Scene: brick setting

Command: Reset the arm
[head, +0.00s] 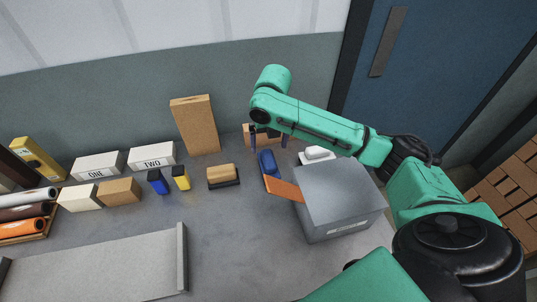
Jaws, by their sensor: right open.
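My right arm (320,122) is green with black joints. It comes in from the lower right and reaches over the back right of the grey table. My right gripper (268,140) hangs below the arm's far end, with two dark fingers apart. A tan block (248,128) shows behind and beside the fingers; I cannot tell whether they touch it. Nothing is seen held. My left gripper is out of view.
A tall tan block (195,125) stands left of the gripper. White boxes (152,155) stand further left. The table's middle (235,230) is clear.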

